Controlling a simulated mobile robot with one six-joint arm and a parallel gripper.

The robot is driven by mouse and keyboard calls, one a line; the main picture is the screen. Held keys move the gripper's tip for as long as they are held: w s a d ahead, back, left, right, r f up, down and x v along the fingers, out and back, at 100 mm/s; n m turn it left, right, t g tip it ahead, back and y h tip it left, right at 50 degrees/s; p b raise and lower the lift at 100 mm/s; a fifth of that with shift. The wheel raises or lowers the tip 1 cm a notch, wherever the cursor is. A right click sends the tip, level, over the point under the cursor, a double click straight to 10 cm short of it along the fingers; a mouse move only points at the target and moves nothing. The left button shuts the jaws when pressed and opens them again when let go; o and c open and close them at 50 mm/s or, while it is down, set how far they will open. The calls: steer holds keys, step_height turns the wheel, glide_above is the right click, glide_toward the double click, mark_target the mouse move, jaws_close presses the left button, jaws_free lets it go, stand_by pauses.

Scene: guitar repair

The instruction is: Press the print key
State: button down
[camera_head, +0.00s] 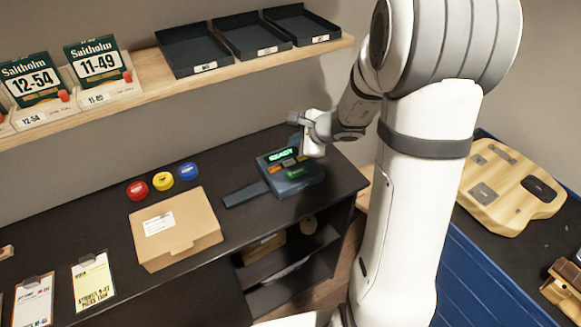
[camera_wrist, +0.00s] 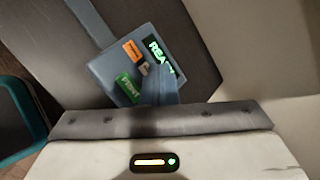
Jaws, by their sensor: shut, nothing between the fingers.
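The label printer (camera_head: 305,183) is a blue-grey box on the dark bench, with a lit green "READY" display (camera_head: 282,155). Its green print key (camera_head: 296,173) is on the top face, near an orange key (camera_head: 274,169). In the wrist view the green key (camera_wrist: 128,87) reads "PRINT", and the orange key (camera_wrist: 132,50) is beyond it. My gripper (camera_head: 312,148) is shut and empty, over the printer's back right part. In the wrist view its closed fingers (camera_wrist: 156,72) point at the printer, to the right of the print key and partly covering the display. I cannot tell whether they touch it.
A cardboard box (camera_head: 178,232) and red, yellow and blue round lids (camera_head: 163,181) stand left of the printer. A wooden shelf (camera_head: 150,93) with black trays (camera_head: 195,50) and string packs hangs above. A guitar body (camera_head: 510,185) lies on the right bench.

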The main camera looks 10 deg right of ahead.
steer(key=shift+w+d+f+m+h, duration=0.15)
steer(key=shift+w+d+f+m, duration=0.05)
steer(key=shift+d+f+m, duration=0.3)
steer(key=shift+w+d+f+m+h, duration=0.15)
steer(key=shift+w+d+f+m, duration=0.05)
steer(key=shift+d+f+m, duration=0.2)
steer(key=shift+f, duration=0.15)
steer(key=b, duration=0.7)
glide_above(300, 174)
step_height(300, 174, down, 8)
steer(key=shift+s+r, duration=0.1)
steer(key=shift+f+b, duration=0.4)
stand_by(0.9)
steer(key=shift+f+b, duration=0.45)
steer(key=shift+b, duration=0.2)
